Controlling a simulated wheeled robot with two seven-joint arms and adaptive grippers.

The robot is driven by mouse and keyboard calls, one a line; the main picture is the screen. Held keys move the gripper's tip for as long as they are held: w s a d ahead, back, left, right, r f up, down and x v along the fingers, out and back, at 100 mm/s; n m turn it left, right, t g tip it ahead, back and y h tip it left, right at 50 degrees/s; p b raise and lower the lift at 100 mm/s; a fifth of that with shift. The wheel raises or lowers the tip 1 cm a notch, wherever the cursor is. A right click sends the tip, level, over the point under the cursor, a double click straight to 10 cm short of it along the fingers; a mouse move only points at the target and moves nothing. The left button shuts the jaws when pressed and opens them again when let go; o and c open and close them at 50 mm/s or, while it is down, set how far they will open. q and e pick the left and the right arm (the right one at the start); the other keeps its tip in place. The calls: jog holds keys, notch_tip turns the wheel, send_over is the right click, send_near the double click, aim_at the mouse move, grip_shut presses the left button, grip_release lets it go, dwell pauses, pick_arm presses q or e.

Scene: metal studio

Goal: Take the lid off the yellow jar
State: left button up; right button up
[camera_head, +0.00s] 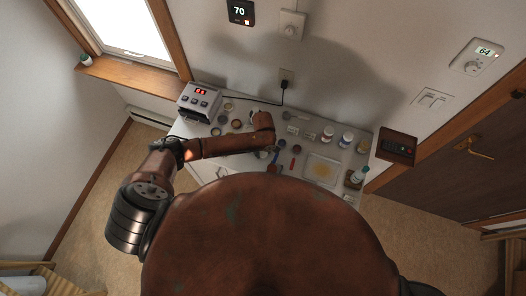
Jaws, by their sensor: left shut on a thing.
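My left arm reaches in from the left over the white table, and its forearm bends down near the table's middle. My left gripper (267,152) is small and partly hidden at the end of this arm, low over the table. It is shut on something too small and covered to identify. I cannot clearly pick out the yellow jar or its lid; they may be hidden by the arm or the gripper. My right gripper is not in view.
A white device with a red display (199,101) stands at the table's left end. Small bottles (327,134) stand at the back right.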

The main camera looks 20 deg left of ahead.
pick_arm(q)
jog(key=shift+f, duration=0.2)
jog(key=shift+f, duration=0.15)
jog(key=o, duration=1.3)
jog(key=shift+c, duration=0.2)
